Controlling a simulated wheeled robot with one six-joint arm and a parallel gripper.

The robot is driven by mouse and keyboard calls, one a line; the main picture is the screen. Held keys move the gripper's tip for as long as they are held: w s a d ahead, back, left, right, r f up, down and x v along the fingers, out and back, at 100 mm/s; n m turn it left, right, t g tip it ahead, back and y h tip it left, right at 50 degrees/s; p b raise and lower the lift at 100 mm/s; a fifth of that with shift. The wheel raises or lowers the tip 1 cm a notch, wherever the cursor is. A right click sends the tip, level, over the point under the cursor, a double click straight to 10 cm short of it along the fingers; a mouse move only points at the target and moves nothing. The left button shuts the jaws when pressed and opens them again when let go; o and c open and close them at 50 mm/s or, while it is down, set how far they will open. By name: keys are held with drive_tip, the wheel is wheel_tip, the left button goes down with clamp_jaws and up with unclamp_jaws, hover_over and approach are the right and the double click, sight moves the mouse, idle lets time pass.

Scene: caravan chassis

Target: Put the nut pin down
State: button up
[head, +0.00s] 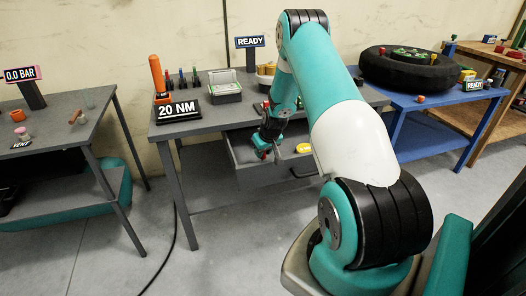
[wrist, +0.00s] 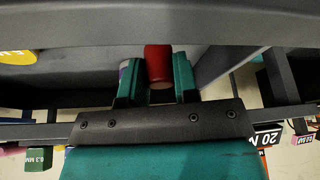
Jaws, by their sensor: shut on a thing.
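My gripper (head: 264,152) is inside or just above the open drawer (head: 262,178) of the middle grey table. In the wrist view my gripper (wrist: 158,88) has its two teal fingers on either side of a red, rounded piece (wrist: 158,62), which I take to be the nut pin. The fingers are shut on it. The red also shows small at the fingertips in the head view. The lower end of the piece is hidden by the gripper body. I cannot tell whether it touches the drawer floor.
A yellow disc (head: 304,148) lies in the drawer, right of my gripper. On the table stand an orange-handled tool (head: 158,76), a "20 NM" sign (head: 178,110), a "READY" sign (head: 249,42) and a grey box (head: 224,90). A blue table (head: 425,105) with a black tyre (head: 408,70) stands at right.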

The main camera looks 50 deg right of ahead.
drive_tip(key=shift+f, duration=0.15)
drive_tip(key=shift+f, duration=0.15)
drive_tip(key=o, duration=0.9)
drive_tip(key=shift+r, duration=0.2)
